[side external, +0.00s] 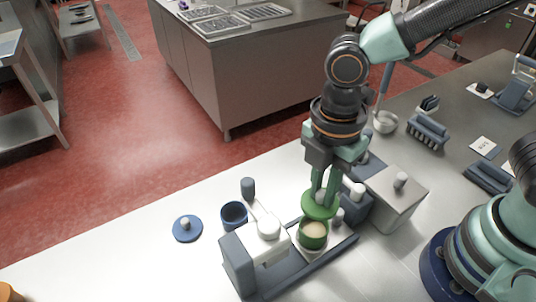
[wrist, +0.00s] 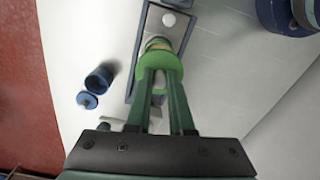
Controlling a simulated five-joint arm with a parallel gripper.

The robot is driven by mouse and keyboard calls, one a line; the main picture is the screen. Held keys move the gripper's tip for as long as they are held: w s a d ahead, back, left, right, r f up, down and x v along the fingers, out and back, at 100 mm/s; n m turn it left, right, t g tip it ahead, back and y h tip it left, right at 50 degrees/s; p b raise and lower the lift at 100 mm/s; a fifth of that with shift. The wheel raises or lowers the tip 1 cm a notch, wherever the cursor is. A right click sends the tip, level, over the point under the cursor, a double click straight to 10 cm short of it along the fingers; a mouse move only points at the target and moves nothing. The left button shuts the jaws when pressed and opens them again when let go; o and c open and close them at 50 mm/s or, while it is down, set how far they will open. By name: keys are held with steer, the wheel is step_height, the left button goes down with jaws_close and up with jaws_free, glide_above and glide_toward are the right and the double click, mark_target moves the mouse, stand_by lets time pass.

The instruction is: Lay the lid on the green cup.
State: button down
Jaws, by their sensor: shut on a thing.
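My gripper (side external: 322,190) is shut on the knob of a green lid (side external: 319,208), with the fingers pointing down. The green cup (side external: 313,242) stands upright on the tray of the blue-and-grey machine, open, with beige contents showing. The lid is just above and behind the cup's mouth in the side view and covers part of its far rim; I cannot tell whether they touch. In the wrist view the lid (wrist: 150,62) sits at my gripper's tips (wrist: 160,78) and hides most of the cup (wrist: 158,42).
A blue cup (side external: 234,217) and a blue lid (side external: 186,230) are left of the machine (side external: 250,262). A steel box (side external: 398,200) with a knob stands close on the right. Racks and tools stand at the back right.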

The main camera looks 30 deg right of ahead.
steer(key=shift+f, duration=2.8)
steer(key=shift+f, duration=0.5)
steer(key=shift+c, duration=1.4)
jaws_free()
steer(key=shift+r, duration=3.55)
